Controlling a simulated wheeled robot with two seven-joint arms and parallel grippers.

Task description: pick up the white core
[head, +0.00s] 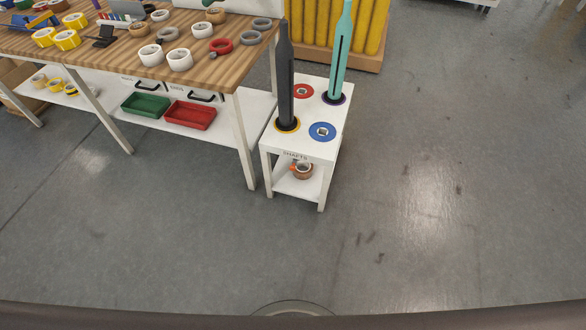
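Several white ring-shaped pieces lie on the wooden workbench at the upper left. A thick white core (151,55) and another thick white core (180,60) stand near the bench's front edge. A smaller white core (202,30) lies behind them, and one more white core (160,15) lies farther back. I cannot tell which of these is the one named. All rest on the bench with nothing holding them. Neither of my grippers is in view.
The wooden workbench (225,76) also bears yellow, red and grey rings. Green (146,105) and red (190,116) trays sit on its lower shelf. A white stand (305,147) with dark and teal shafts stands to its right. The grey floor in front is clear.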

